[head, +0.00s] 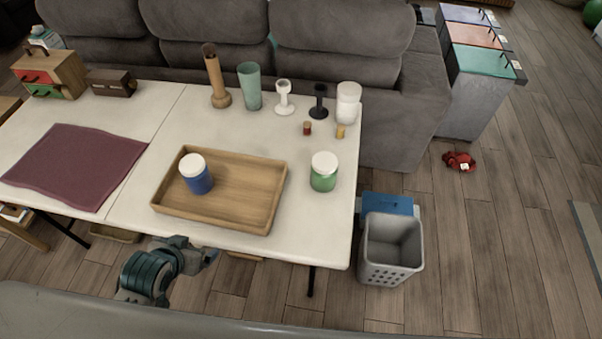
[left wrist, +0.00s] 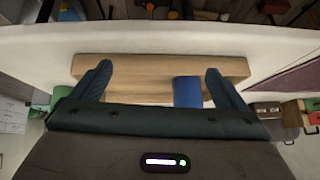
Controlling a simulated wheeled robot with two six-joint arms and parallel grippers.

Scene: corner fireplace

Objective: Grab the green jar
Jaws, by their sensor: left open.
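The green jar (head: 323,172) has a white lid and stands upright on the white table, to the right of the wooden tray (head: 262,207). A blue jar (head: 196,175) with a white lid stands inside the tray on its left side. My left gripper (head: 211,252) is in front of the table's near edge, below the tray and apart from the green jar. In the left wrist view its two fingers (left wrist: 155,84) are spread with nothing held between them; the tray (left wrist: 130,66) and the blue jar (left wrist: 187,91) show beyond them. My right gripper is not in view.
Behind the green jar stand a white jar (head: 348,103), small red and yellow items, candle holders (head: 284,97) and vases (head: 249,87). A purple cloth (head: 75,166) lies at left. A grey basket (head: 391,250) stands on the floor right of the table.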

